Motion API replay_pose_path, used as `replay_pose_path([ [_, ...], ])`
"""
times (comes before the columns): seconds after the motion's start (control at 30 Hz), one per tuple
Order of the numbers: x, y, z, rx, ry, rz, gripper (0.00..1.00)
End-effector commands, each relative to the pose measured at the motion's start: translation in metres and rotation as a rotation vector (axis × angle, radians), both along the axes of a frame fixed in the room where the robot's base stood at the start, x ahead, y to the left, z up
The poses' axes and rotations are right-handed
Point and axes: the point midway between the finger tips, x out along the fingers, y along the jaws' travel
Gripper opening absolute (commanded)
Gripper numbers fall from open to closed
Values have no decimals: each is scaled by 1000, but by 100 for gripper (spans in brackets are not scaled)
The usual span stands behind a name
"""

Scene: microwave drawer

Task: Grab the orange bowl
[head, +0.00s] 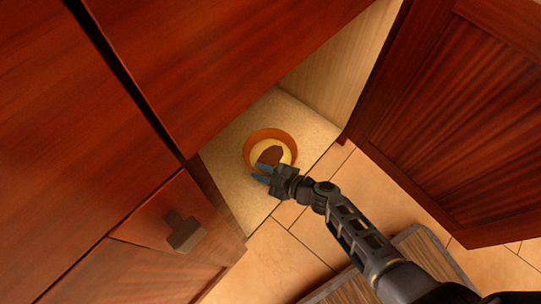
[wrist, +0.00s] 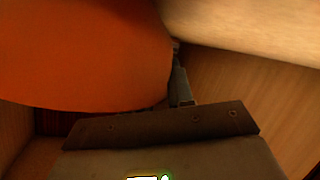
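The orange bowl (head: 264,133) stands upright on the pale floor of the open cabinet in the head view. Its inside shows a yellow ring and a brown patch. In the wrist view the bowl (wrist: 85,55) is very close and fills the upper left. My gripper (head: 262,173) is at the bowl's near, lower-left side, with its blue fingertips apart. The upper finger overlaps the near rim in the head view; I cannot tell whether it touches. In the wrist view one finger (wrist: 180,85) shows beside the bowl's right edge; the other is hidden.
The cabinet floor (head: 232,150) is otherwise bare. A wooden door (head: 450,120) stands open at the right. Closed red-brown fronts (head: 60,130) are at the left, one with a dark handle (head: 185,232). A striped mat (head: 345,291) lies on the tiles below.

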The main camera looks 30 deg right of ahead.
Motion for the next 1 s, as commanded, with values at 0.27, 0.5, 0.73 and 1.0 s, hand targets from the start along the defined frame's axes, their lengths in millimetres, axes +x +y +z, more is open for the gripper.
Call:
replay_pose_path([
  [0.27,-1,0,-1,1,1,0,0],
  [0.5,-1,0,-1,0,2,1,0],
  [0.73,-1,0,0,1,1,0,0],
  [1.0,0,0,15,0,-1,1,0],
])
